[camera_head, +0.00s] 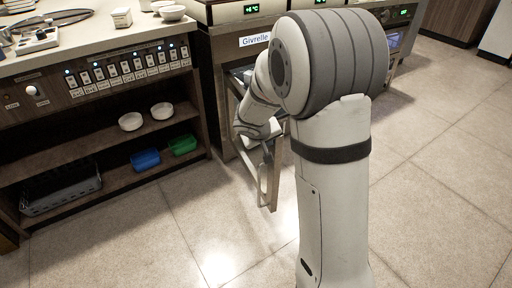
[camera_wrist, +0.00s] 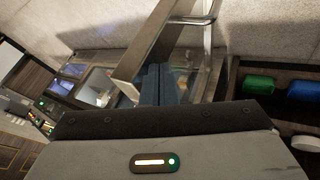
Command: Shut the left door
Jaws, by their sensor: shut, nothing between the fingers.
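The left door (camera_head: 272,187) of the counter unit labelled Givrelle (camera_head: 256,40) stands open, jutting out into the aisle. Its bar handle (camera_head: 262,186) is near the free edge. In the wrist view the door's metal frame (camera_wrist: 152,42) and handle (camera_wrist: 207,19) run across the top, with a glass pane beside the frame. My gripper (camera_wrist: 158,76) is shut and empty, its dark fingers close to the door. I cannot tell whether they touch it. In the head view my arm hides the fingers and much of the unit's front.
A wooden counter at left has shelves (camera_head: 100,160) with white bowls (camera_head: 131,121), a blue tray (camera_head: 145,159), a green tray (camera_head: 183,145) and a grey basket (camera_head: 61,194). Tiled floor (camera_head: 150,240) is clear in front. Lit displays (camera_head: 403,12) show at the right.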

